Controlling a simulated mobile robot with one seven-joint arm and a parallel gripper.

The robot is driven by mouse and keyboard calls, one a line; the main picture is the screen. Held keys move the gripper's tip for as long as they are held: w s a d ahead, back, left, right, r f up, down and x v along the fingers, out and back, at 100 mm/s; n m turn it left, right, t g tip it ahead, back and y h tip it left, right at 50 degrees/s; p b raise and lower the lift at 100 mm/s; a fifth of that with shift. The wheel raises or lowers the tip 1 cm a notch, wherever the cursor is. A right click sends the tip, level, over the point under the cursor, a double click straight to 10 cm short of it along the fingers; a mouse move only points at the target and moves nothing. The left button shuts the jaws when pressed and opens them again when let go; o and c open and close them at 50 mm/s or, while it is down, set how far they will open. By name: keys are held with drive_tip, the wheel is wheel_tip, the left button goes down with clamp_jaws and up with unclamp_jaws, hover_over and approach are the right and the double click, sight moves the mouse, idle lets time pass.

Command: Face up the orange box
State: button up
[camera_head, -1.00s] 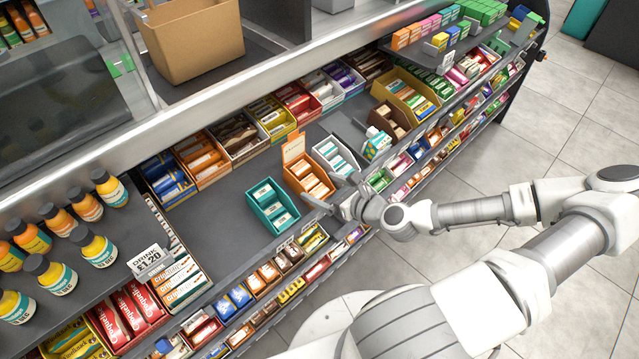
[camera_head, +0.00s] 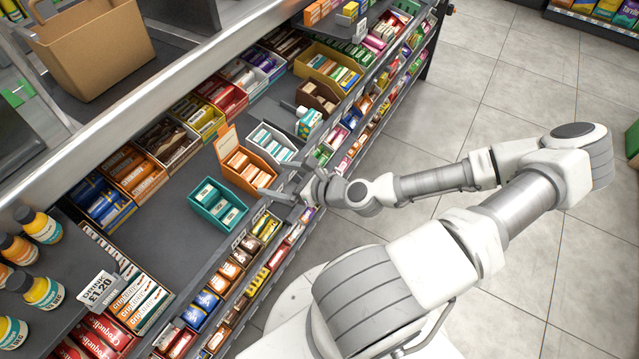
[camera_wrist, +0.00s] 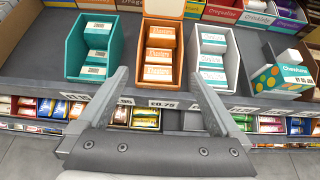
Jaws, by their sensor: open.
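The orange box (camera_head: 226,140) stands on the counter shelf with its raised back panel upright and several orange-and-white bars inside. In the wrist view the orange box (camera_wrist: 178,62) is ahead, framed between the fingers and beyond them. My gripper (camera_head: 287,180) is open and empty, at the front edge of the shelf. In the wrist view my gripper (camera_wrist: 160,82) shows both fingers spread, with nothing between them. The fingers look apart from the box, though the exact gap is hard to tell.
A teal box (camera_wrist: 72,58) stands left of the orange box, and a white box (camera_wrist: 233,48) stands close on its right. A teal-and-white carton (camera_wrist: 283,78) lies further right. Price tags line the shelf edge (camera_wrist: 162,104). Grey shelf left of the teal box (camera_head: 170,238) is clear.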

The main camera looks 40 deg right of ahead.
drive_tip(key=p+v, duration=0.6)
drive_tip(key=v, duration=0.7)
drive_tip(key=shift+a, duration=0.15)
